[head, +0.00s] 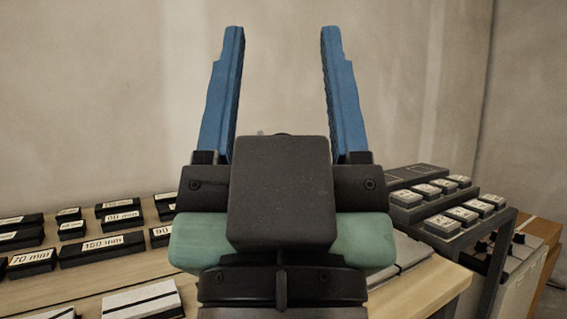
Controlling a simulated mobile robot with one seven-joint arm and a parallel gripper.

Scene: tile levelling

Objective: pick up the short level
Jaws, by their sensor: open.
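My gripper (282,32) is in the middle of the head view, with its two blue fingers pointing up and spread wide apart. Nothing is between the fingers, and only the bare wall shows behind them. I cannot make out the short level for certain in this view. My gripper body and wrist hide the middle of the table, so the level may be behind them or out of view.
Several black blocks with white millimetre labels (101,248) stand on the wooden table (78,280) at left. A white piece with a dark stripe (142,301) lies in front of them. At right, a grey stepped rack (413,215) holds several small labelled blocks (441,225).

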